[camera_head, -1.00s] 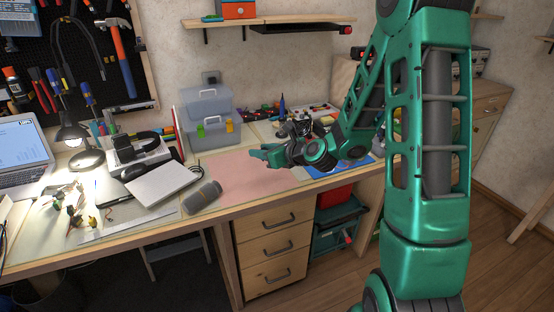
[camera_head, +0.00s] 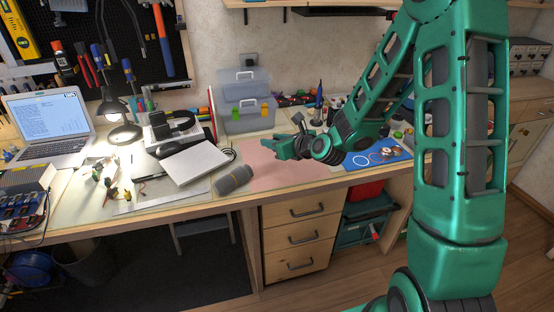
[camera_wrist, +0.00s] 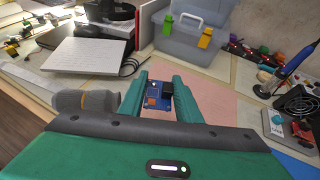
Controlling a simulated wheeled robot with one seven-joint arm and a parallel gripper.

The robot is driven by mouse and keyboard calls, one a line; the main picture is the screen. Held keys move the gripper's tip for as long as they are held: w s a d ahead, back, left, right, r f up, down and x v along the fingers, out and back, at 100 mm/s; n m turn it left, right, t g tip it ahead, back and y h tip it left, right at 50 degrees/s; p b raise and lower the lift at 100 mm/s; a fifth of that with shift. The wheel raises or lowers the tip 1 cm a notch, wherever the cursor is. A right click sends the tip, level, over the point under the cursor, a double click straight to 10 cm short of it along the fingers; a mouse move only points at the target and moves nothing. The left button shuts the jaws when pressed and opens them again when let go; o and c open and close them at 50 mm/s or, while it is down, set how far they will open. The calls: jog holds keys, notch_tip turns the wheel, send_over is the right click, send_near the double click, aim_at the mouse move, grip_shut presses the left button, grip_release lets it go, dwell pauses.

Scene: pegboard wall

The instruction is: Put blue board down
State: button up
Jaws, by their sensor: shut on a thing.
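My gripper (camera_head: 283,150) is over the pink mat (camera_head: 290,173) on the workbench. In the wrist view its two green fingers (camera_wrist: 159,96) are closed on the small blue board (camera_wrist: 155,97), which has dark and light parts on it. In the head view the board cannot be made out at the fingertips. The board is held above the pink mat, which also shows in the wrist view (camera_wrist: 215,103); the height of the gap is hard to tell.
Clear bins (camera_head: 246,117) stand at the back. A blue mat (camera_head: 362,161) with small items lies to the right. A soldering iron (camera_wrist: 281,78) stands at the right.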

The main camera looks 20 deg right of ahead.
jog(key=w+d+f, duration=0.1)
jog(key=w+f, duration=0.1)
jog(key=w+d+f, duration=0.2)
jog(key=w, duration=0.1)
jog(key=w+d+f, duration=0.2)
jog(key=w+f, duration=0.1)
jog(key=shift+d+f, duration=0.1)
jog(key=shift+f, duration=2)
jog(key=o, duration=1)
jog(key=shift+r, duration=0.1)
